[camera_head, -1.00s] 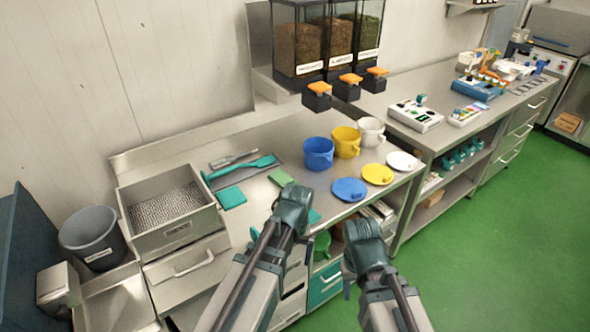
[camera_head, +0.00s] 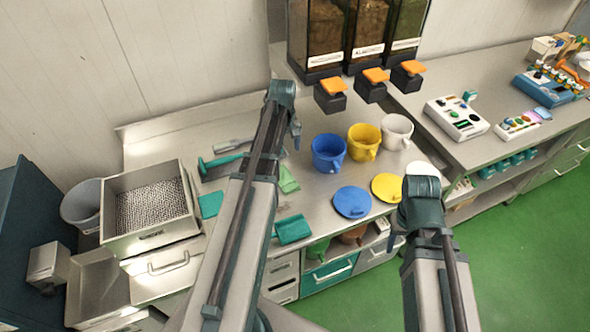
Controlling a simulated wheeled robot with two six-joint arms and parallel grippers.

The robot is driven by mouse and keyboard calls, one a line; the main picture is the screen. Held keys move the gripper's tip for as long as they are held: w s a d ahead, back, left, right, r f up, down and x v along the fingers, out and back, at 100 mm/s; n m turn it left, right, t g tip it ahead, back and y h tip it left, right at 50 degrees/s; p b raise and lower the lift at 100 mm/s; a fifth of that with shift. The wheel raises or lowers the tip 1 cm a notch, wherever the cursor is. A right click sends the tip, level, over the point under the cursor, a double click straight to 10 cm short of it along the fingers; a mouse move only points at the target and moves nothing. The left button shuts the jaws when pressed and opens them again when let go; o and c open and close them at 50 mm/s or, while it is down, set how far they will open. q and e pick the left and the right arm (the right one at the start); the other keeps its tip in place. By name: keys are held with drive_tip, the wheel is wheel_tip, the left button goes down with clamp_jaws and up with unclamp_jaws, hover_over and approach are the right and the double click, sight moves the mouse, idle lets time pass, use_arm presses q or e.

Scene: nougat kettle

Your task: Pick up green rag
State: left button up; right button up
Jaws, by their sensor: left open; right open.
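The green rag (camera_head: 289,180) lies on the steel worktop, just right of my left forearm, which may hide part of it. A darker teal square (camera_head: 210,204) lies on the worktop left of that forearm. My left gripper (camera_head: 292,126) is open and seen beyond the rag, toward the back of the worktop, with nothing visible in it. My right gripper (camera_head: 408,212) is open and empty at the worktop's front right, well right of the rag.
A blue pitcher (camera_head: 328,153), yellow pitcher (camera_head: 364,142) and white pitcher (camera_head: 397,131) stand right of the rag. Blue lid (camera_head: 352,202) and yellow lid (camera_head: 387,187) lie in front. A teal scoop (camera_head: 292,230) lies near the front edge. Dispensers (camera_head: 367,40) hang behind.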

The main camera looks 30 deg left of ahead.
use_arm(q)
drive_tip(key=b, duration=0.9)
hover_over(285, 178)
drive_tip(key=f, duration=0.8)
drive_tip(key=shift+w+f, duration=0.2)
drive_tip(key=shift+f, duration=0.15)
drive_tip(key=f+b, duration=0.5)
drive_tip(key=shift+s+f, duration=0.1)
drive_tip(key=shift+s, duration=0.1)
drive_tip(key=c, duration=1.2)
drive_tip(key=shift+o, duration=0.2)
drive_tip(key=shift+r, duration=0.2)
